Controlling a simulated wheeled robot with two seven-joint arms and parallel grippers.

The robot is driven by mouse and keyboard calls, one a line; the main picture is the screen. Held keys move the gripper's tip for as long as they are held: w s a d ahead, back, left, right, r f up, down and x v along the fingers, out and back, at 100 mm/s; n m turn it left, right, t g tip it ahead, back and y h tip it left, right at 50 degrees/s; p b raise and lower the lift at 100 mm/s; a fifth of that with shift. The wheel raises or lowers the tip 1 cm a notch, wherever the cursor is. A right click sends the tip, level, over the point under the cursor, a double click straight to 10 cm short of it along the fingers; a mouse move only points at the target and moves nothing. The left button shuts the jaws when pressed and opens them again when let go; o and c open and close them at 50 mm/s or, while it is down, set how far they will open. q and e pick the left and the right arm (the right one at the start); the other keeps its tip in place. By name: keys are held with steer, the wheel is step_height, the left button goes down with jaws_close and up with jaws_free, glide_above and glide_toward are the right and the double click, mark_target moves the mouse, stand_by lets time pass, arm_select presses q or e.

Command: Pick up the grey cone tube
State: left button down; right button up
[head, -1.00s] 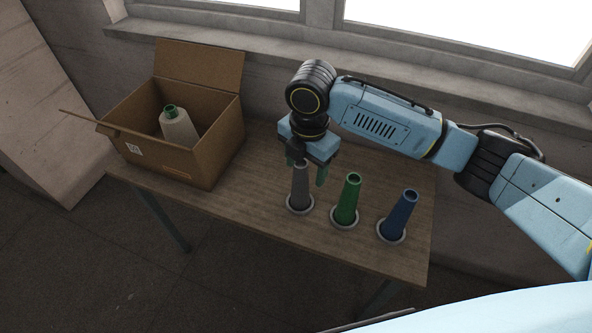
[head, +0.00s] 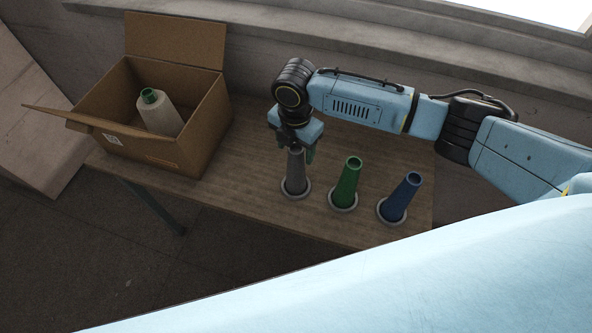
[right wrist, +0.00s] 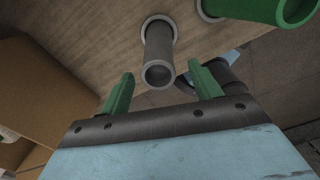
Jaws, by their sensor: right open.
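The grey cone tube (head: 295,174) stands upright in a round holder ring on the table. My right gripper (head: 298,152) is at its top, coming from behind in the head view. In the right wrist view, the tube (right wrist: 159,48) has its open end toward the camera, between the two green fingertips (right wrist: 162,74). The fingers are open, with a gap on each side, and hold nothing. My left gripper is not in view.
A green cone tube (head: 347,182) and a blue cone tube (head: 401,198) stand in rings to the right. An open cardboard box (head: 190,140) with a wound cone (head: 160,115) stands on the left of the wooden table (head: 243,165). Bare tabletop lies between box and tubes.

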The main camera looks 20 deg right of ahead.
mark_target(296, 169)
step_height(296, 169, down, 3)
steer(key=shift+w+d+r, duration=0.1)
steer(key=shift+w, duration=0.05)
steer(key=shift+f, duration=0.45)
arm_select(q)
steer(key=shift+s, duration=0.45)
arm_select(e)
steer(key=c, duration=1.2)
